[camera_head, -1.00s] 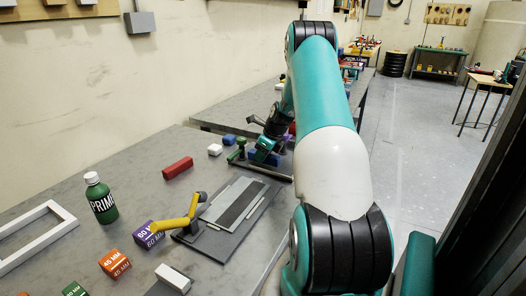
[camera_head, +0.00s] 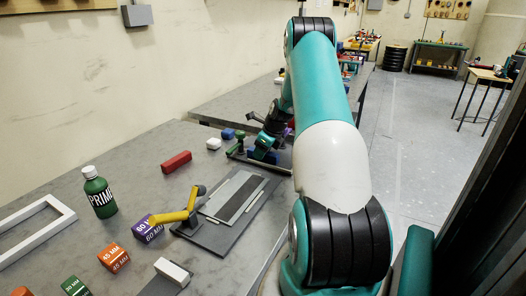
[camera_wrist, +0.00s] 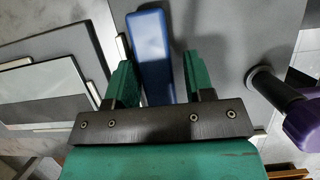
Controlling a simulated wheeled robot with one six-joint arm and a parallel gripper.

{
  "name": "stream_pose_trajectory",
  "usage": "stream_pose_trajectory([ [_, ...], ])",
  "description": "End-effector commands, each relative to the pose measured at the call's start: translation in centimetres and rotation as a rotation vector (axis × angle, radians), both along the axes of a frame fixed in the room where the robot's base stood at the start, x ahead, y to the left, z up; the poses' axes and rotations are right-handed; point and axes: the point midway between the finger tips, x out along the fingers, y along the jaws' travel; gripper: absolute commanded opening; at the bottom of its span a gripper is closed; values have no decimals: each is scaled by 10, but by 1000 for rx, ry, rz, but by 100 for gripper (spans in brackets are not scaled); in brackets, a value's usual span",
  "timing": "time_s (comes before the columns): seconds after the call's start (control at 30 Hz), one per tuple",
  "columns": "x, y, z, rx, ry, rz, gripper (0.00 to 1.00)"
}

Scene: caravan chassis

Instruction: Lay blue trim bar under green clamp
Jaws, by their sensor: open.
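The blue trim bar (camera_wrist: 153,55) lies between my gripper's two green fingers in the wrist view, over a grey plate. My gripper (camera_wrist: 158,80) is open, with a finger on each side of the bar; a gap shows at the right finger. In the head view my gripper (camera_head: 262,151) is low over the far end of the bench, partly hidden by my arm. The green clamp (camera_head: 238,147) stands just left of it. Whether the bar is under the clamp cannot be told.
A purple-handled part (camera_wrist: 302,122) is close on the right in the wrist view. Nearer in the head view is a plate (camera_head: 213,236) with a yellow clamp (camera_head: 180,214).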

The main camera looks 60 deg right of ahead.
Motion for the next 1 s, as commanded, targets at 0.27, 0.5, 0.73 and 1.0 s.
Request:
stream_pose_trajectory([
  [0.27,-3,6,5,18,6,10,61],
  [0.5,-23,0,53,6,-1,2,61],
  [0.73,-47,-4,108,1,0,-2,61],
  [1.0,-64,-7,151,1,-1,-1,61],
])
